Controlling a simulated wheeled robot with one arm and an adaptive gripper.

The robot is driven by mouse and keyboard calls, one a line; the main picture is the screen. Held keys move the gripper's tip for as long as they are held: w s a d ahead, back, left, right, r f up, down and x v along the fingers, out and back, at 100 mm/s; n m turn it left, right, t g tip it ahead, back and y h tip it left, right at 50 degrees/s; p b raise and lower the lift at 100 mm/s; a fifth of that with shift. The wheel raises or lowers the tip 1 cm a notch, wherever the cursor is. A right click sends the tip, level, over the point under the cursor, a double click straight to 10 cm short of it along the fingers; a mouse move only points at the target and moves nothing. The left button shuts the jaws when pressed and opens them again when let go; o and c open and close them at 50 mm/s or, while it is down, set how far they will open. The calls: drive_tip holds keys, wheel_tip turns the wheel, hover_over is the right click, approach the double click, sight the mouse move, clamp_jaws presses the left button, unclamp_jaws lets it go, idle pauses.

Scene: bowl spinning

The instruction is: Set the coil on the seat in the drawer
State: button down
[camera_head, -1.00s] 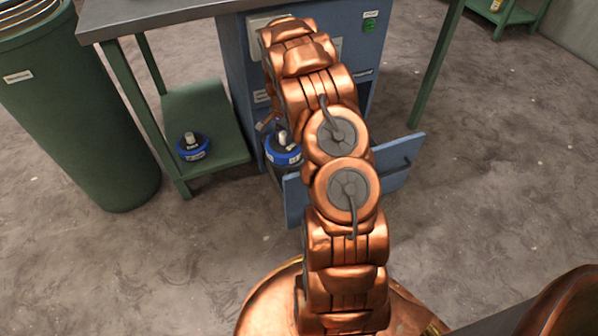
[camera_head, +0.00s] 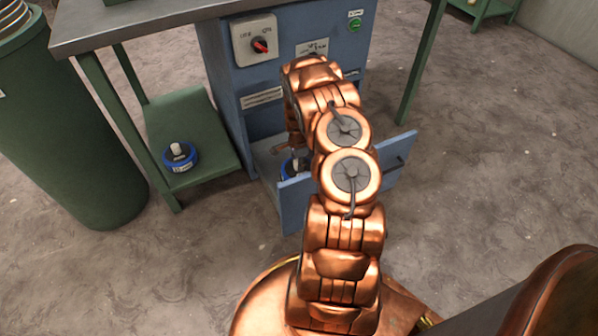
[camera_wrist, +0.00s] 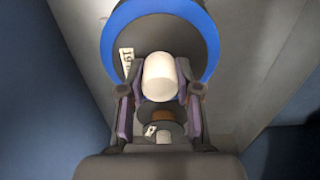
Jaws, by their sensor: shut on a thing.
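A blue-rimmed coil with a dark face and white knob shows in the wrist view (camera_wrist: 211,45). My gripper (camera_wrist: 161,76) is shut on the white knob, a finger on each side. In the head view the coil (camera_head: 288,170) is inside the open blue drawer (camera_head: 292,205), partly hidden by my arm and the drawer front. I cannot tell whether it touches the drawer floor. A dark round piece with a brown top (camera_wrist: 162,115) shows below the knob in the wrist view; whether it is the seat is unclear.
Another blue coil with a white knob (camera_head: 180,158) stands on the low green shelf (camera_head: 205,130) at left. The blue cabinet (camera_head: 225,75) has a red switch (camera_head: 260,46). A green bin (camera_head: 70,150) stands far left. Grey floor is clear right of the drawer.

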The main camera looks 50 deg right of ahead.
drive_tip(key=shift+f+b, duration=0.5)
drive_tip(key=shift+f, duration=1.45)
drive_tip(key=shift+f, duration=0.15)
drive_tip(key=c, duration=0.8)
unclamp_jaws()
